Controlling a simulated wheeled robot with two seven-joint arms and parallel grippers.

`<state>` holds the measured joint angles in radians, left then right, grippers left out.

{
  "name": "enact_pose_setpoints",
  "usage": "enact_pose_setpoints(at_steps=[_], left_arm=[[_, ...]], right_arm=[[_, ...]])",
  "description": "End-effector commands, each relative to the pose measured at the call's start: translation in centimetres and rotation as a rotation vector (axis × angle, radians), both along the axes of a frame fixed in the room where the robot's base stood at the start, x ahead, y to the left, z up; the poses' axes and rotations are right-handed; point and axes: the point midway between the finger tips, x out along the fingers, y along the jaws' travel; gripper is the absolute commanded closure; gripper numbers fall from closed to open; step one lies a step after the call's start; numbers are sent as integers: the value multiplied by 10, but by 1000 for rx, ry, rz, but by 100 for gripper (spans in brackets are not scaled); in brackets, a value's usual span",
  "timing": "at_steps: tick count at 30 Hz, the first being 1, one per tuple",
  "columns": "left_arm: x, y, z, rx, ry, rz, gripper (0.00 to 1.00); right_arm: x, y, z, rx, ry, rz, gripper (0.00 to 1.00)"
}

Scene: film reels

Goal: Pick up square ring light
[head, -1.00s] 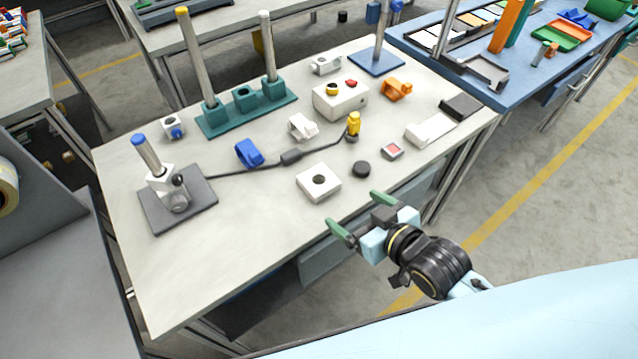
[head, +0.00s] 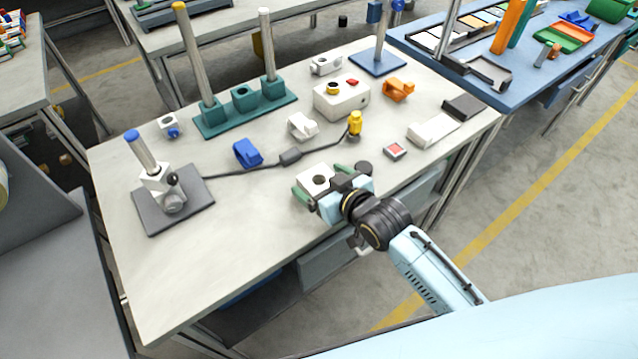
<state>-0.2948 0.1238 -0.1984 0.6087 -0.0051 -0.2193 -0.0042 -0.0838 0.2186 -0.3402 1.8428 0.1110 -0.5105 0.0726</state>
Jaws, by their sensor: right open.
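The square ring light (head: 317,177) is a white square block with a round dark hole in its middle. It lies on the grey table near the front edge, and its front part is hidden by my right gripper. My right gripper (head: 318,182) is open, with its green fingers on either side of the ring light, one at its left and one at its right back. I cannot tell whether the fingers touch it. My left gripper is not in view.
A black round knob (head: 363,167) stands close to the right of my gripper, and a red-topped square button (head: 395,151) lies beyond it. A black cable (head: 240,171) runs behind the ring light to a yellow plug (head: 354,123). The table's front left (head: 215,265) is clear.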

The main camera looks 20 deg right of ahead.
Motion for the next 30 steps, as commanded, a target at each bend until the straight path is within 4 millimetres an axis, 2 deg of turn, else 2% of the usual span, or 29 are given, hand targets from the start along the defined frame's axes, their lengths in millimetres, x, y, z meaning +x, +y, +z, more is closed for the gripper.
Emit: enact_pose_setpoints(at_steps=[4,9,21,30], left_arm=[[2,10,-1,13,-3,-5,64],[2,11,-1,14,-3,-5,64],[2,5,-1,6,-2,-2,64],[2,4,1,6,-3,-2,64]], right_arm=[[6,2,-3,0,0,0,9],[6,2,-2,0,-1,0,9],[6,2,-2,-1,0,0,61],[6,2,5,0,-3,0,62]])
